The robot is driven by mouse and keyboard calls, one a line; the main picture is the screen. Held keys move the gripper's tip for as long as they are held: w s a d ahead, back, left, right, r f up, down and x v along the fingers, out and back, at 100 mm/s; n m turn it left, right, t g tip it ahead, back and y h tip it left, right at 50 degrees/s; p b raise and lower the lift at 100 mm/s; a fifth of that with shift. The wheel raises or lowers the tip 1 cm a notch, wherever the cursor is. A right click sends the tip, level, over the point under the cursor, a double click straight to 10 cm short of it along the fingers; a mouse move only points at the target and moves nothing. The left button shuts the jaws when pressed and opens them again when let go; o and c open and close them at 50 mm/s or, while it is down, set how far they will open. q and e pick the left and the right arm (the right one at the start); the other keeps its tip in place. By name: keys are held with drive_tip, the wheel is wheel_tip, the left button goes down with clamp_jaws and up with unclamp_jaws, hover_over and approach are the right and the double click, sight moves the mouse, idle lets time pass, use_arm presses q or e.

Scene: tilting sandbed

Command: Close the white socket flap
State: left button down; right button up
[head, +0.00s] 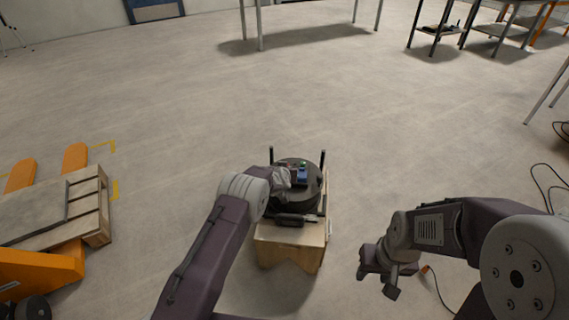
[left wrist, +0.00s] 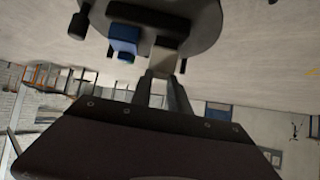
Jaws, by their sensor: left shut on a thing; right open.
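A round dark device (head: 311,192) sits on a wooden block, with a blue socket part (head: 301,175) and small coloured buttons on top. My left gripper (head: 285,177) reaches to the left side of its top. In the left wrist view, my left gripper (left wrist: 160,82) is shut on a pale grey piece, seemingly the white socket flap (left wrist: 166,56), beside the blue socket part (left wrist: 124,38). The flap's angle is hard to tell, and my gripper hides it in the head view. My right gripper (head: 377,284) is open and empty, low to the right of the block.
The wooden block (head: 290,248) stands on bare floor. A pallet (head: 92,205) on an orange pallet jack (head: 40,272) is at the left. Black cables lie on the floor at the right. Tables stand far back.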

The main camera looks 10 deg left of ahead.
idle(0.4)
use_arm(q)
drive_tip(key=c, duration=1.2)
unclamp_jaws()
drive_tip(key=shift+c, duration=0.2)
drive_tip(key=p+v, duration=0.3)
drive_tip(key=v, duration=0.6)
